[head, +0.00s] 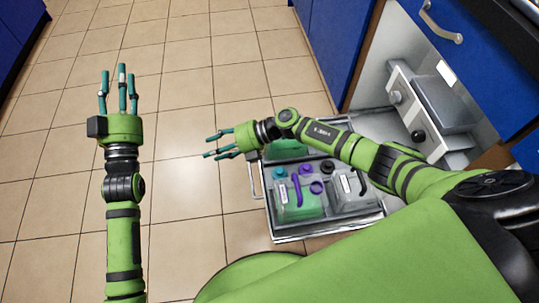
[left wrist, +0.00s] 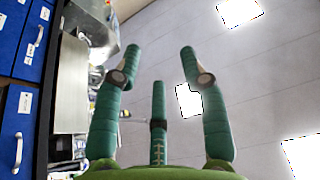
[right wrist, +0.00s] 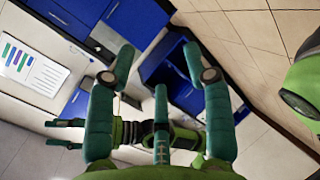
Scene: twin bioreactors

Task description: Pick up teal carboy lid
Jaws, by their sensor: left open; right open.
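A small teal lid (head: 280,172) sits on the near left carboy (head: 296,206), which holds green liquid and stands in a pulled-out tray (head: 300,235). My right gripper (head: 213,144) is open and empty, left of the tray and pointing left, away from the lid. It also shows open in the right wrist view (right wrist: 160,65). My left gripper (head: 117,78) is open and empty over the floor, far left of the tray. It also shows open in the left wrist view (left wrist: 160,62). Neither wrist view shows the lid.
Purple caps (head: 305,169) and a black cap (head: 327,166) are close to the teal lid. A second carboy (head: 351,190) stands to the right. My right arm passes over the tray's far part, partly hiding it. The tiled floor (head: 180,200) at left is clear.

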